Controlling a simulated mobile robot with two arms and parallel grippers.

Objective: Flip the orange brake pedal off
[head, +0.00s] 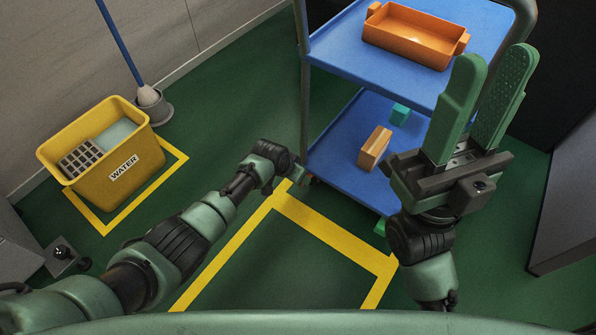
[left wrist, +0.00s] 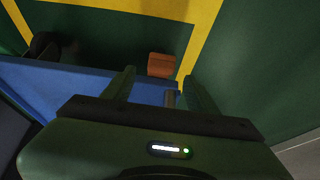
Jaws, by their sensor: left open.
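The orange brake pedal (left wrist: 161,65) shows in the left wrist view as a small orange block, low by the cart's edge, above the green floor. I cannot make it out in the head view. My left gripper (left wrist: 158,76) is open and empty. Its two fingers point toward the pedal, which appears just past the fingertips and between them; contact cannot be told. In the head view my left gripper (head: 285,170) is low at the cart's near left corner, its fingers mostly hidden. My right gripper (head: 495,62) is raised in front of the cart, fingers apart and empty.
The blue cart (head: 337,41) holds an orange bin (head: 410,38) on top, and a tan block (head: 374,148) and a teal block (head: 400,114) below. A yellow water bucket (head: 133,175) stands left by a mop (head: 149,96). Floor inside the yellow tape is clear.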

